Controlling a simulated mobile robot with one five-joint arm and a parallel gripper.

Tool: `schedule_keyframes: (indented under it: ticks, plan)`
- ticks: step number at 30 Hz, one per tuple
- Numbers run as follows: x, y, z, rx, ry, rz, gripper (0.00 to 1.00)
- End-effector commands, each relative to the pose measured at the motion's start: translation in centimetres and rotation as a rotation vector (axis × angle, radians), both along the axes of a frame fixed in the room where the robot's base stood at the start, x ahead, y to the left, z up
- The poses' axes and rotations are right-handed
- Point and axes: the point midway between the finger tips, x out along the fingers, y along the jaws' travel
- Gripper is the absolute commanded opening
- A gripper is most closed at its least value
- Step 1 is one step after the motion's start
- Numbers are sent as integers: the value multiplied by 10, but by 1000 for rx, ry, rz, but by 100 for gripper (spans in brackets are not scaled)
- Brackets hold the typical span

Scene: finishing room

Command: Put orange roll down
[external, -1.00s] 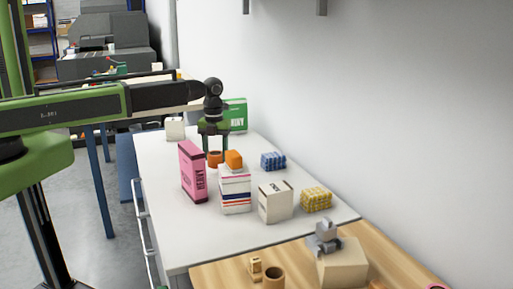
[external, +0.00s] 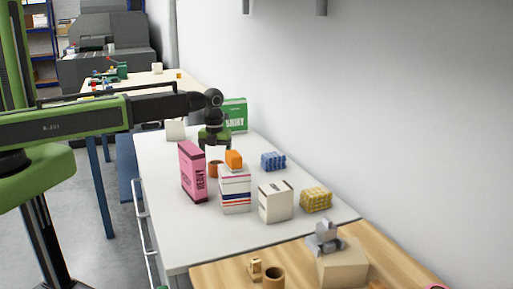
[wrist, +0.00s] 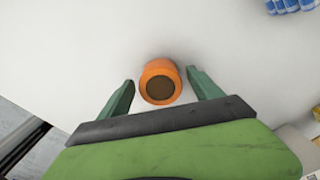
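The orange roll (external: 215,168) is on the white table (external: 165,160), behind the striped white box and right of the pink box. In the wrist view the orange roll (wrist: 160,68) shows from above, with a dark centre. My gripper (external: 215,150) is directly over it. In the wrist view my gripper's green fingers (wrist: 160,76) stand on either side of the roll, with a small gap on each side. My gripper is open. In the external view the roll's right side is partly hidden by the orange block and striped box.
A pink box (external: 192,172), a striped white box (external: 235,192) with an orange block (external: 234,159) on top, and a white box (external: 275,201) stand in front. Blue (external: 273,161) and yellow (external: 316,199) stacks lie right. A green box (external: 236,115) stands behind. The table's left front is clear.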

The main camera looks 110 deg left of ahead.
Motion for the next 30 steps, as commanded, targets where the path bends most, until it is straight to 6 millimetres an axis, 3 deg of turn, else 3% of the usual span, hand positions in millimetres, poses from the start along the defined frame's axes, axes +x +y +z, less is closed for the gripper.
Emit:
schedule_keyframes:
  ticks: [7,11,24,30]
  plan:
    - [0,0,2,0,0,0,75]
    - [0,0,14,0,0,0,75]
    - [0,0,104,0,0,0,75]
    - [0,0,125,0,0,0,75]
